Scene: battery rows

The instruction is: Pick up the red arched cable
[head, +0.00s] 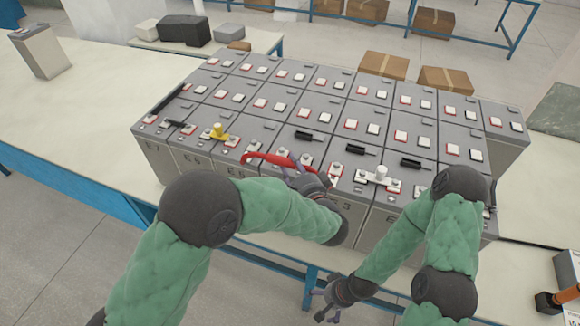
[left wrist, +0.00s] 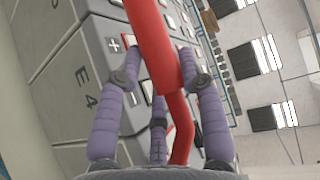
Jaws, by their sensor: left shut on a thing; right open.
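The red arched cable (head: 270,157) runs over the front row of grey batteries, its left end near the terminals beside a yellow piece. My left gripper (head: 312,182) is at its right part. In the left wrist view the red cable (left wrist: 152,45) passes between the purple fingers of my left gripper (left wrist: 160,80), which is shut on it. Whether its ends touch the terminals I cannot tell; the gripper hides its right end. My right gripper (head: 331,298) is open and empty, low in front of the table's front edge.
Rows of batteries (head: 310,110) fill the middle of the table. A yellow T-shaped piece (head: 218,132), a white one (head: 380,174) and several black connectors (head: 309,136) sit on top. A lone battery (head: 40,50) stands far left. The left tabletop (head: 75,110) is mostly clear.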

